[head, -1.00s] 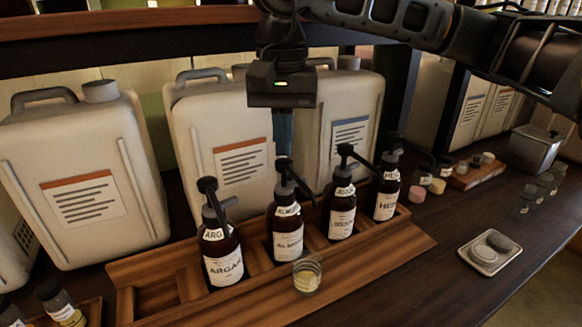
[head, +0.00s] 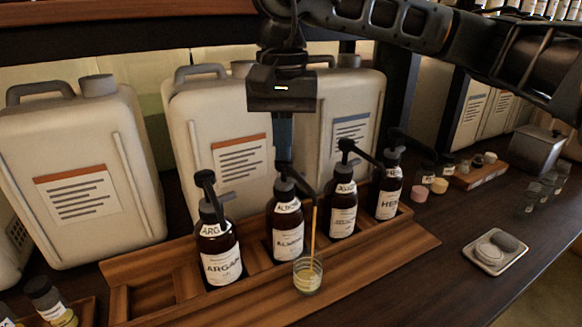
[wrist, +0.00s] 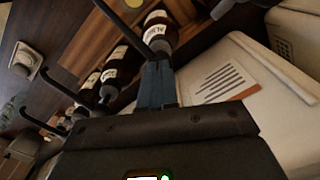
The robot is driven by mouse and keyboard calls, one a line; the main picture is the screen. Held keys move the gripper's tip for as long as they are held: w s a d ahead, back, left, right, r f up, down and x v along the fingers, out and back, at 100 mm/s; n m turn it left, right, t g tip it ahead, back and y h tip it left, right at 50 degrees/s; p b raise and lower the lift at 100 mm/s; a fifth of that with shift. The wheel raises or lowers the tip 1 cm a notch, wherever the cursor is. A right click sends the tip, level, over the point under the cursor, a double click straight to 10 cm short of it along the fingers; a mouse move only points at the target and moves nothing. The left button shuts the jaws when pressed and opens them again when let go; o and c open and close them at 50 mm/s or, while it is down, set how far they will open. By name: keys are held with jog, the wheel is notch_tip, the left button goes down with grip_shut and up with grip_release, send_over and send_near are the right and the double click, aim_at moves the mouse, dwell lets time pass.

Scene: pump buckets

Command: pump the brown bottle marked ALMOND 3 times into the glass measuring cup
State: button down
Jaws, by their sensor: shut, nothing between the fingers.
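The brown ALMOND bottle (head: 287,232) stands upright in the wooden rack, its black pump pressed down. It also shows in the wrist view (wrist: 158,38). My gripper (head: 284,160) is shut and empty, its fingertips directly on top of that pump head and partly hiding it. The closed fingers (wrist: 157,85) point at the pump in the wrist view. A thin amber stream (head: 314,232) runs from the spout into the glass measuring cup (head: 308,277). The cup stands in front of the bottle on the rack's front ledge, with yellowish liquid in its lower part.
The ARGAN bottle (head: 220,258) stands to the left; two more brown pump bottles (head: 343,212) (head: 387,195) stand to the right. The wooden rack (head: 400,258) holds them. Large white jugs (head: 80,180) stand behind. A stone dish (head: 492,255) lies at right on open counter.

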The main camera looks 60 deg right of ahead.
jog(key=shift+f, duration=0.4)
jog(key=shift+r, duration=0.1)
jog(key=shift+r+p, duration=0.35)
jog(key=shift+r, duration=0.95)
jog(key=shift+f, duration=0.15)
